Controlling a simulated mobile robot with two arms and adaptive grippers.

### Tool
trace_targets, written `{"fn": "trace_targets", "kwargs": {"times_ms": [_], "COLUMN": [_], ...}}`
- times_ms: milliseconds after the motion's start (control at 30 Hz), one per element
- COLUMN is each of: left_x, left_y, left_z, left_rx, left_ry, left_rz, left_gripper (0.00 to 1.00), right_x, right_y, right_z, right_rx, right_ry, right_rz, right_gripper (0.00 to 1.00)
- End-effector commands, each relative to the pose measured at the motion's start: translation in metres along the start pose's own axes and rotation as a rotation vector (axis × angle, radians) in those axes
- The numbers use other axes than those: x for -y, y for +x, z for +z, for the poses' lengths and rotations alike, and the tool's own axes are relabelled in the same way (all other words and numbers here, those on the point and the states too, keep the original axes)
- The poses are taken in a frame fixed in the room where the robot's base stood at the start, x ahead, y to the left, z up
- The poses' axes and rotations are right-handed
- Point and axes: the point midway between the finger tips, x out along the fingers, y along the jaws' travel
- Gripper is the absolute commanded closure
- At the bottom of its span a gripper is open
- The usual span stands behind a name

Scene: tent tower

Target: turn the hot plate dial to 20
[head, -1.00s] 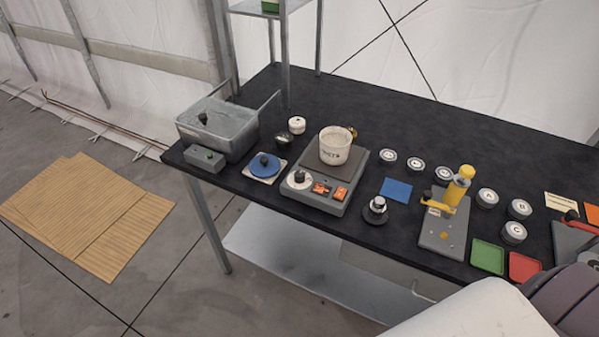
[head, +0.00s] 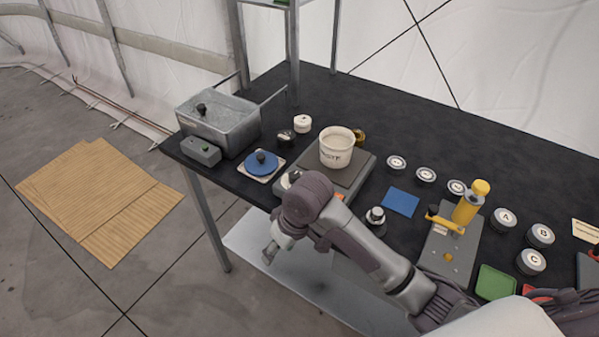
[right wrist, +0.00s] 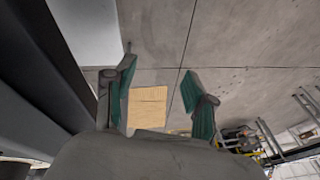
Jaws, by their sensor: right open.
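The grey hot plate (head: 352,178) stands on the black table with a white pot (head: 337,148) on it. Its dial (head: 288,181) at the front left corner is mostly hidden behind my right arm, so its setting cannot be read. My right gripper (head: 269,252) hangs beyond the table's front edge, below and left of the dial, and touches nothing. In the right wrist view my right gripper (right wrist: 158,72) is open and empty, its fingers apart over the floor. My left gripper is not in view.
A blue round lid (head: 262,163) on a pale tile and a metal basin (head: 222,122) stand left of the hot plate. A small dark knobbed weight (head: 375,216) and a blue card (head: 400,202) lie to its right. The floor in front is clear but for cardboard (head: 95,195).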

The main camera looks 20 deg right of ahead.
Motion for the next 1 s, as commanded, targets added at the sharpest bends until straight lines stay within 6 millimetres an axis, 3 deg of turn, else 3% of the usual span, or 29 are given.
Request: {"fn": "trace_targets", "kwargs": {"times_ms": [33, 467, 567, 800, 900, 1000], "left_x": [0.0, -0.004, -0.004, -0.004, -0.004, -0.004], "left_y": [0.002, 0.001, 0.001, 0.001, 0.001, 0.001], "left_z": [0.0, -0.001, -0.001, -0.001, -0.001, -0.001], "left_rx": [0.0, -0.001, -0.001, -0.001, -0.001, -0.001], "left_ry": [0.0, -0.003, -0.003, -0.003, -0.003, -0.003], "left_rz": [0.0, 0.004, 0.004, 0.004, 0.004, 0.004], "left_gripper": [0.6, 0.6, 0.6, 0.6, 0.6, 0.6], "right_x": [0.0, -0.026, -0.041, -0.083, -0.094, -0.098], "right_y": [-0.01, -0.053, -0.077, -0.166, -0.194, -0.208], "right_z": [-0.006, -0.062, -0.083, -0.13, -0.139, -0.143], "right_rx": [0.006, 0.1, 0.129, 0.194, 0.204, 0.208], "right_ry": [-0.02, -0.015, 0.009, 0.141, 0.188, 0.214], "right_rz": [0.008, 0.055, 0.083, 0.156, 0.169, 0.174], "right_gripper": [0.45, 0.45, 0.45, 0.45, 0.45, 0.45]}}
